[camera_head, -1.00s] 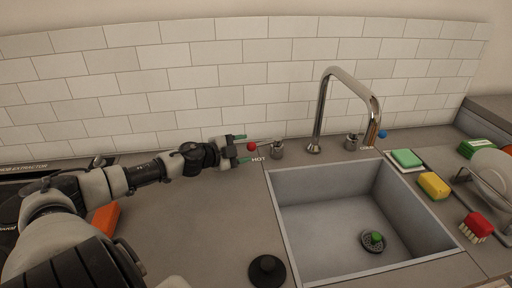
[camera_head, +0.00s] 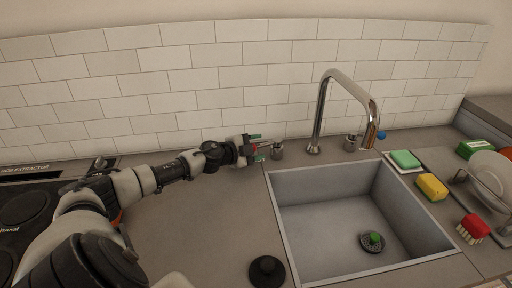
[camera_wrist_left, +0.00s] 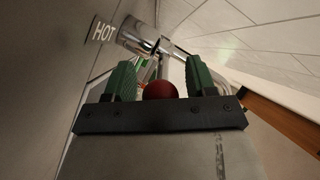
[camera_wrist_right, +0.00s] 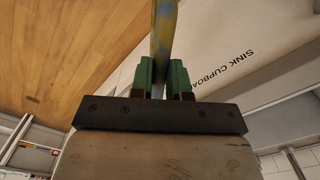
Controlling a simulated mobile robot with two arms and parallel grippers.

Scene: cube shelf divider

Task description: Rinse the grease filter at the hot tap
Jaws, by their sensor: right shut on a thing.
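My left gripper (camera_head: 257,148) is open at the hot tap on the left of the sink. The red ball (camera_wrist_left: 160,91) on the end of the hot tap's lever sits between its parted fingers, with no finger seen closed on it. The hot tap's metal body (camera_head: 277,151) stands just beyond. The chrome spout (camera_head: 347,82) arches over the sink (camera_head: 275,213). My right gripper (camera_wrist_right: 163,72) is shut on a thin, flat, blue and yellowish thing (camera_wrist_right: 163,30), seen edge-on. It may be the grease filter; the head view does not show it.
A green-knobbed strainer (camera_head: 372,241) lies in the sink. A black plug (camera_head: 267,270) lies on the counter before it. At right are a green sponge (camera_head: 405,159), yellow sponge (camera_head: 432,186), red brush (camera_head: 475,227) and dish rack with plate (camera_head: 490,175). A hob (camera_head: 25,207) is at left.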

